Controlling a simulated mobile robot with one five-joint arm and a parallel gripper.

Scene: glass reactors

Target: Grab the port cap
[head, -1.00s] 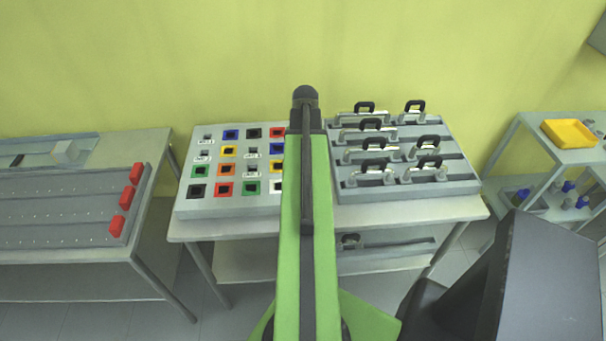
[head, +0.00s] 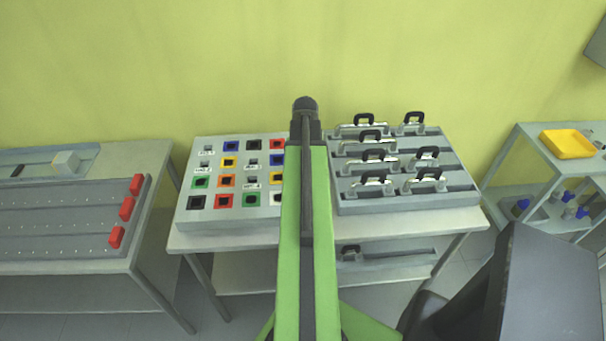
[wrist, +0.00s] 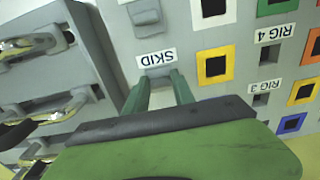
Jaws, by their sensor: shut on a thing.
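My gripper (wrist: 159,88) shows in the wrist view with its two green fingers at the panel, just by the SKID label (wrist: 157,57). The fingers are shut on a small grey piece (wrist: 158,74), which looks like the port cap at the SKID place. Its lower part is hidden by the fingers and the dark gripper body. The cap looks still at the panel face; I cannot tell whether it is seated or lifted. The grey panel (head: 183,219) of coloured square ports lies on the middle table in the head view, where my arm hides the gripper and cap.
A grey rack (head: 400,203) of handled parts stands right of the panel; it appears close by in the wrist view (wrist: 85,60). A left table (head: 155,165) bears red blocks (head: 127,208). A shelf at the right holds a yellow tray (head: 567,144).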

